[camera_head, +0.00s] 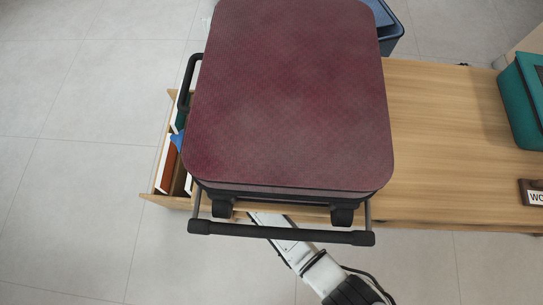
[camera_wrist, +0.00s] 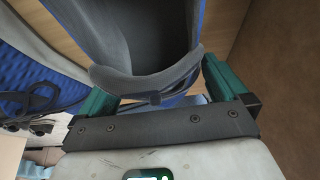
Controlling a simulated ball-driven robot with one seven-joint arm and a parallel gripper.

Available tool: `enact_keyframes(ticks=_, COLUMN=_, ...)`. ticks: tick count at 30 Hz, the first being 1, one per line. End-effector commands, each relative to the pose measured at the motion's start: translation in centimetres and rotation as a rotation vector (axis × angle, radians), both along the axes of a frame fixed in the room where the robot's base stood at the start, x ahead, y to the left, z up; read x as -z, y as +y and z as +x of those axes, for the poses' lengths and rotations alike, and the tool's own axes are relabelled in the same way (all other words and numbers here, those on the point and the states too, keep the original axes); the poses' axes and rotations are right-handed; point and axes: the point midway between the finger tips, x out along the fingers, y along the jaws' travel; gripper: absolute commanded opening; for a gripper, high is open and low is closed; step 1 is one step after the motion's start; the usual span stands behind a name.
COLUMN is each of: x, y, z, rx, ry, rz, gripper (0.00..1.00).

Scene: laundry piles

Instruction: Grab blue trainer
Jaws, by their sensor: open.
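A blue trainer (camera_wrist: 92,22) with a dark grey lining fills the upper middle of the wrist view. Its collar and heel end lie between the two green fingers of my gripper (camera_wrist: 155,78), one finger on each side. The fingers are apart; I cannot tell whether either touches the shoe. A second blue shoe-like piece with dark laces (camera_wrist: 40,100) shows at the left of the wrist view. In the head view the trainer is not seen, and my gripper is hidden behind the maroon suitcase.
The maroon suitcase (camera_head: 290,95) covers the middle of the head view, over a wooden table (camera_head: 440,130). An open wooden compartment with books (camera_head: 170,160) is at left. A teal case (camera_head: 525,100) and small sign (camera_head: 533,193) are at right. A blue bin (camera_head: 390,35) stands behind.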

Motion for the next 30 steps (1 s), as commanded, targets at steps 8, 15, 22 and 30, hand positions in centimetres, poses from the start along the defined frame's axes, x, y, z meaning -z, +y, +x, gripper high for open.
enact_keyframes(ticks=8, x=0.53, y=-0.03, z=0.1, rx=0.0, ry=0.001, rz=0.0, gripper=1.0)
enact_keyframes(ticks=15, x=0.53, y=-0.02, z=0.09, rx=-0.001, ry=0.001, rz=0.0, gripper=0.85)
enact_keyframes(ticks=22, x=0.53, y=-0.01, z=0.07, rx=-0.001, ry=0.001, rz=0.0, gripper=0.63)
enact_keyframes(ticks=30, x=0.47, y=0.02, z=0.12, rx=-0.001, ry=0.0, rz=0.0, gripper=0.44)
